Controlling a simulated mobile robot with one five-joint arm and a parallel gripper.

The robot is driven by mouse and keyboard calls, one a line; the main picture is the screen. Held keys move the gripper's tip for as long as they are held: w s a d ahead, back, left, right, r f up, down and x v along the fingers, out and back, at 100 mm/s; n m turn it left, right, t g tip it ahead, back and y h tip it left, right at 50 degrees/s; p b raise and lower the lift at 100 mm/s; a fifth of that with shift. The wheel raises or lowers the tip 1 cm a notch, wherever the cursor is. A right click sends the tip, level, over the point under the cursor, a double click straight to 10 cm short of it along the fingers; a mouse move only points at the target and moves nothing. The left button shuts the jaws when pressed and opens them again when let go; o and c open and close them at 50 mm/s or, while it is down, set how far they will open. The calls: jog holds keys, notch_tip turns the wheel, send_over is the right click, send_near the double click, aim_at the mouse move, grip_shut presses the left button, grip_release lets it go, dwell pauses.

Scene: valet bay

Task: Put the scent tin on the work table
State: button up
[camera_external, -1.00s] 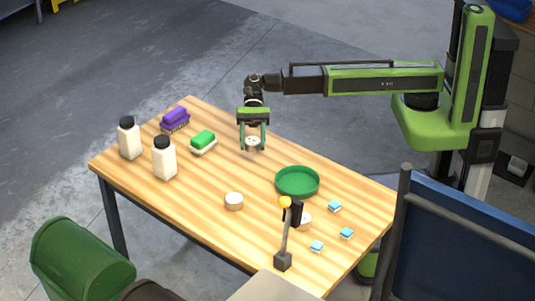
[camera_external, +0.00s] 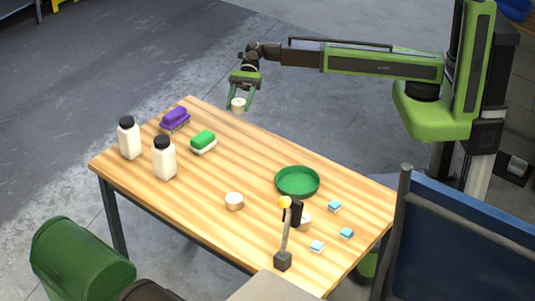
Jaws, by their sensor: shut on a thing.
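My gripper (camera_external: 240,104) is shut on a small round whitish tin (camera_external: 238,103), which looks like a scent tin. It holds the tin in the air near the far edge of the wooden work table (camera_external: 225,172). Whether the tin is over the tabletop or just beyond its edge is hard to tell. A similar round tin (camera_external: 234,201) stands on the table toward the near side. Another (camera_external: 306,221) is partly hidden behind a dark post with a yellow ball.
On the table are two white bottles (camera_external: 164,160), a purple brush (camera_external: 175,118), a green-and-white brush (camera_external: 203,142), a green round tray (camera_external: 297,182) and small blue-white blocks (camera_external: 346,233). The post (camera_external: 284,258) stands at the near edge.

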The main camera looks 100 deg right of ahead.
jog(key=d+m+t+h, duration=0.1)
jog(key=d+m+t, duration=0.2)
jog(key=d, duration=1.3)
jog(key=b, duration=0.7)
send_over(221, 127)
jog(key=f, duration=0.7)
jog(key=shift+s+d, duration=0.15)
jog(key=shift+s, duration=0.05)
jog(key=shift+w+a, duration=0.1)
jog(key=shift+a, duration=0.15)
notch_tip(221, 127, down, 4)
jog(key=b, duration=0.4)
jog(key=shift+f, duration=0.15)
jog(key=shift+r, duration=0.25)
jog(key=shift+f, duration=0.15)
jog(key=o, duration=1.4)
